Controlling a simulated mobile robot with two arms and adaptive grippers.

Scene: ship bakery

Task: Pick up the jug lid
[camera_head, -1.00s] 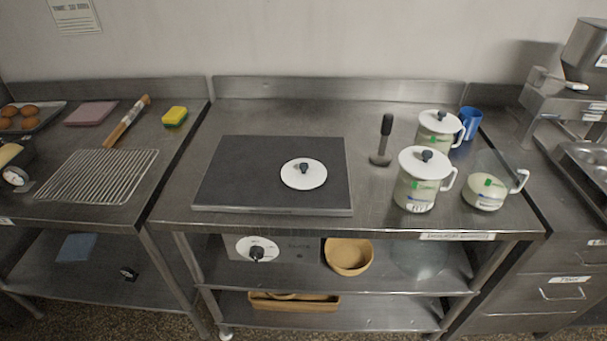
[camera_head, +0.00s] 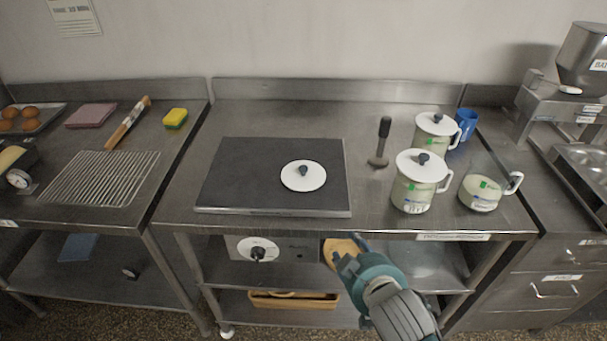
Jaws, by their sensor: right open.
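The jug lid (camera_head: 303,176), a white disc with a dark knob, lies flat on the black slab (camera_head: 240,184) in the middle of the steel table. Two jugs with white lids on, a front one (camera_head: 416,186) and a back one (camera_head: 432,133), stand to the right. A jug without a lid (camera_head: 481,193) stands right of the front one. My right gripper (camera_head: 345,243) is open and empty in front of the table's front edge, below and right of the loose lid and apart from it. My left gripper is not in view.
A dark-handled tool (camera_head: 384,135) stands between slab and jugs, and a blue mug (camera_head: 466,122) behind. A wire rack (camera_head: 100,177) lies left. The tabletop before the slab is narrow.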

